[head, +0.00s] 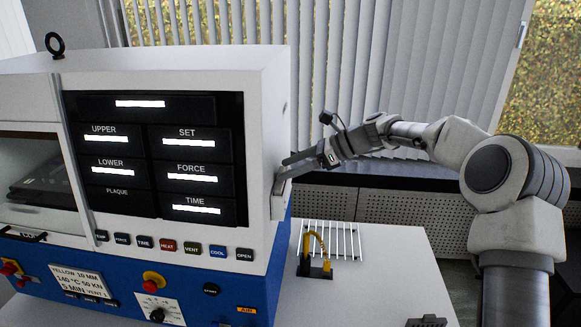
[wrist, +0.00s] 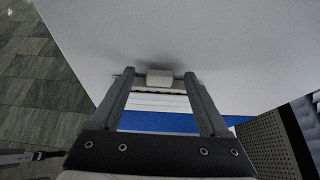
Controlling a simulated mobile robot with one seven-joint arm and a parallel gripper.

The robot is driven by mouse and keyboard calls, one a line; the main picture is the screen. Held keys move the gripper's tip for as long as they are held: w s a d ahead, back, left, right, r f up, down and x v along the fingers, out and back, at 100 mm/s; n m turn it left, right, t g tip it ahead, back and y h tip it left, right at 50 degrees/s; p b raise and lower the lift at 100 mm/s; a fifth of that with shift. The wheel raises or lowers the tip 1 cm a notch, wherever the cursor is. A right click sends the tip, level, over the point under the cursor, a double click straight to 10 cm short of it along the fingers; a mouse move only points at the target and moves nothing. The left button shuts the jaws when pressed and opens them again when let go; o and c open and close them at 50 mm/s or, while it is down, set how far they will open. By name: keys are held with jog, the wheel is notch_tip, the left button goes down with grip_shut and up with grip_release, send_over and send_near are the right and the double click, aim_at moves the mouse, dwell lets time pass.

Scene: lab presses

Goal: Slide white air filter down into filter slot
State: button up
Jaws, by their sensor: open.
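The white air filter (wrist: 159,78) shows in the wrist view as a small pale block against the press's side wall, between my fingertips. My gripper (wrist: 158,74) is open, with one finger on each side of the block and a small gap at each side. In the head view my gripper (head: 284,168) points left at the right side of the press, just above a pale holder (head: 279,200) on that wall, which looks like the filter slot. White ribbed strips (wrist: 160,103) show below the block. How deep the filter sits in the slot is hidden.
The white and blue lab press (head: 268,110) fills the left of the head view. A yellow-handled tool (head: 318,252) and a white wire rack (head: 345,240) are on the pale table (head: 390,290) to its right. A perforated panel (wrist: 270,140) shows at the wrist view's right.

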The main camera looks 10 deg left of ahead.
jog(key=b+v, duration=0.1)
jog(key=v, duration=1.6)
jog(key=shift+d, duration=0.2)
jog(key=shift+a+r, duration=0.1)
jog(key=shift+r, duration=0.05)
